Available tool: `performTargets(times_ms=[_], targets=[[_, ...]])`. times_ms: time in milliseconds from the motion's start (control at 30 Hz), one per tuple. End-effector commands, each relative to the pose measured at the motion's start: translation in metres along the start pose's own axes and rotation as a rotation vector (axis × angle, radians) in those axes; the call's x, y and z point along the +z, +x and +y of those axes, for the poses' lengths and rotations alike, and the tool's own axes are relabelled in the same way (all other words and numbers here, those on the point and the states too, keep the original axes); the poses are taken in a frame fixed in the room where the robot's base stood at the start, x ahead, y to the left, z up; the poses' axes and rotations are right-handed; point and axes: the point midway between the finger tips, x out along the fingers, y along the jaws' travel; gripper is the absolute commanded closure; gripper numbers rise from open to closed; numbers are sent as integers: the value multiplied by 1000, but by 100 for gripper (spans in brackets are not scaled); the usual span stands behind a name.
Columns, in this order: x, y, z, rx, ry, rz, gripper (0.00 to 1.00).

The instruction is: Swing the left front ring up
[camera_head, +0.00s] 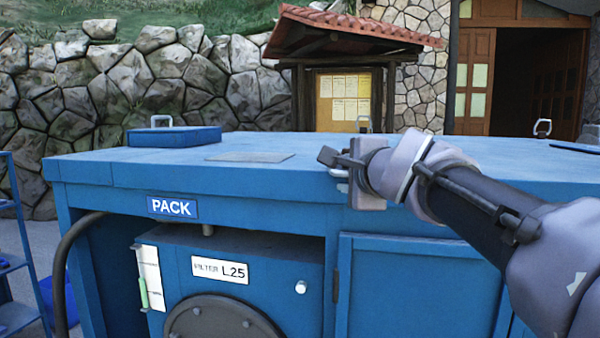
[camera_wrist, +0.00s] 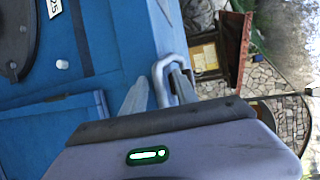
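A pale metal ring (camera_head: 339,173) is at the front top edge of the blue cabinet (camera_head: 120,170), partly hidden by my gripper (camera_head: 333,163). In the wrist view the ring (camera_wrist: 166,63) is a U-shaped loop against the cabinet edge, between and beside the tips of my gripper (camera_wrist: 158,88). The two fingers are spread apart. The right finger overlaps the inside of the loop; whether it passes through or touches it, I cannot tell. In the head view the ring looks low, hanging at the edge rather than upright.
Other rings stand upright at the back left (camera_head: 161,120), back middle (camera_head: 364,124) and right (camera_head: 542,127) of the top. A raised blue lid (camera_head: 173,137) and a flat grey plate (camera_head: 250,157) lie on it. A blue rack (camera_head: 14,262) stands left.

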Motion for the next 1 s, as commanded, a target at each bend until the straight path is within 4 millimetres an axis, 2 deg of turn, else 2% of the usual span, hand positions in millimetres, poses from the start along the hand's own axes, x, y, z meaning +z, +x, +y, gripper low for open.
performTargets(times_ms=[67,100,267,1000], targets=[[0,0,0,0,0,0,65],[0,0,0,0,0,0,69],[0,0,0,0,0,0,100],[0,0,0,1,0,0,100]])
